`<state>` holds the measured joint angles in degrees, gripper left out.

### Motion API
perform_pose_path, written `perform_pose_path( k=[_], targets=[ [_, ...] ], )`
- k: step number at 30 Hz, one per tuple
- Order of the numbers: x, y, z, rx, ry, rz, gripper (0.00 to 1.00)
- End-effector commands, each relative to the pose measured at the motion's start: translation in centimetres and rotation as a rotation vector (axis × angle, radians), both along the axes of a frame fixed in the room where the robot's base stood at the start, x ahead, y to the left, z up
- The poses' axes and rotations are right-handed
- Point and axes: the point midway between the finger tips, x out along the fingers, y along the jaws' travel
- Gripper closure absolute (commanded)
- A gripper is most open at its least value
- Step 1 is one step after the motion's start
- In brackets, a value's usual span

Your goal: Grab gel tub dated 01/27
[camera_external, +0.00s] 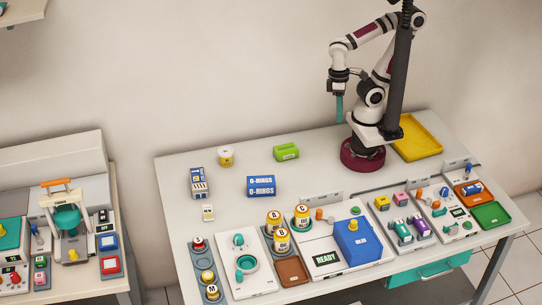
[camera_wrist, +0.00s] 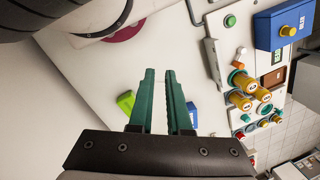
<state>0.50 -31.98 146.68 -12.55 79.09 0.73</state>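No date of 01/27 is readable in either view. Three yellow jars with white lettered lids stand together near the front middle of the table: jar A (camera_external: 274,227), jar C (camera_external: 302,221) and jar B (camera_external: 282,244). They also show in the wrist view as a yellow cluster (camera_wrist: 243,82). A separate yellow tub (camera_external: 226,159) with a pale lid stands at the back left. I cannot tell which is the gel tub. My gripper (camera_external: 339,119) hangs high over the back right, away from all of them. Its teal fingers (camera_wrist: 159,75) are apart with nothing between.
A green box (camera_external: 286,151) and a blue O-RINGS box (camera_external: 261,186) lie mid-table. A large blue box (camera_external: 358,240) and several small devices crowd the front. A yellow tray (camera_external: 417,139) is beside my base. The back middle is largely clear.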

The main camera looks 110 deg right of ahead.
Motion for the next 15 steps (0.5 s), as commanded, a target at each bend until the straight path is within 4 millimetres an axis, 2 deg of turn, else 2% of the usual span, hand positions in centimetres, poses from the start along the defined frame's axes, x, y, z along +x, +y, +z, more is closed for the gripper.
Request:
perform_pose_path(
  k=[1,2,13,15],
  targets=[
    [0.0,0.0,0.0,0.0,0.0,0.0,0.73],
    [0.0,0.0,0.0,0.0,0.0,0.0,0.68],
    [0.0,0.0,0.0,0.0,0.0,0.0,0.01],
    [0.0,0.0,0.0,0.0,0.0,0.0,0.0]
  ],
)
